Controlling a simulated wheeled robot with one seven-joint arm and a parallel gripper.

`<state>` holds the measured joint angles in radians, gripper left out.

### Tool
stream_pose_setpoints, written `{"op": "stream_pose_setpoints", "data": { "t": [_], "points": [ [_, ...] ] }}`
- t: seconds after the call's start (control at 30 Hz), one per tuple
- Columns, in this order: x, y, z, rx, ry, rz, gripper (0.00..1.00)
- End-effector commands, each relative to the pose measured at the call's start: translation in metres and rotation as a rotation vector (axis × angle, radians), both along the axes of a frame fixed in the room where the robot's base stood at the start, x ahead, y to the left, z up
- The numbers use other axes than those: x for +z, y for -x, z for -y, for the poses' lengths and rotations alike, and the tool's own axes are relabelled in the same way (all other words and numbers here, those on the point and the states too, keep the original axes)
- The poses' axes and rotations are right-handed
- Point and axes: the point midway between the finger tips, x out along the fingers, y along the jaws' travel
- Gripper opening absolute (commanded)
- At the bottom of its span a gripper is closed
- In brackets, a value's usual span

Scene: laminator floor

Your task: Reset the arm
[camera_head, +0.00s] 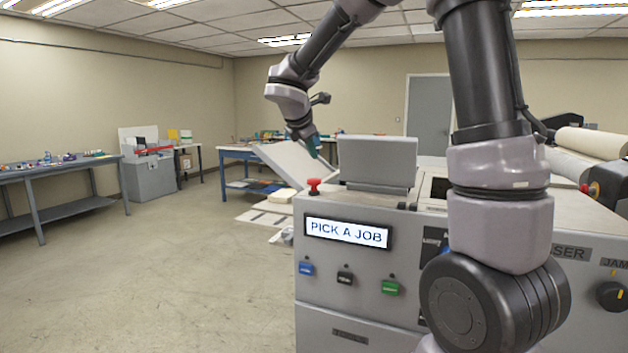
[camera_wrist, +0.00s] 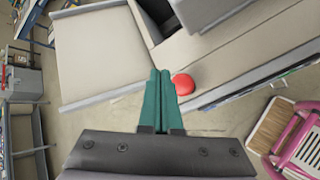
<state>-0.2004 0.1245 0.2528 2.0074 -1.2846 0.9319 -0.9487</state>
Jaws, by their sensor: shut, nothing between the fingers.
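My gripper (camera_head: 313,145) hangs from my raised, bent arm, a little above the grey machine and left of its upright grey box. In the wrist view its teal fingers (camera_wrist: 158,95) are together with nothing between them. A red mushroom button (camera_head: 314,186) stands on the machine's top left corner, below my gripper in the head view. The button also shows in the wrist view (camera_wrist: 183,84), just right of the fingertips, apart from them as far as I can tell. The machine's display (camera_head: 347,233) reads "PICK A JOB". Part of the machine is hidden behind my arm.
Blue, black and green buttons (camera_head: 390,288) sit below the display. A dark knob (camera_head: 612,295) and large rolls (camera_head: 590,143) are at the right. A pale sloped panel (camera_head: 290,166) adjoins the machine. Workbenches (camera_head: 60,168) line the left wall. The floor at left is clear.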

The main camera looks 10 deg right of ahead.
Motion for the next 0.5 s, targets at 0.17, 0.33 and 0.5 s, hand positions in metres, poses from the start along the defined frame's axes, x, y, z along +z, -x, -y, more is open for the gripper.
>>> {"op": "stream_pose_setpoints", "data": {
  "t": [0.17, 0.33, 0.5],
  "points": [
    [0.005, 0.0, 0.0, -0.001, -0.001, -0.001, 0.0],
    [0.005, 0.0, 0.0, -0.001, -0.001, 0.0, 0.0],
    [0.012, 0.016, 0.014, -0.085, -0.073, 0.018, 0.0]
  ]
}}
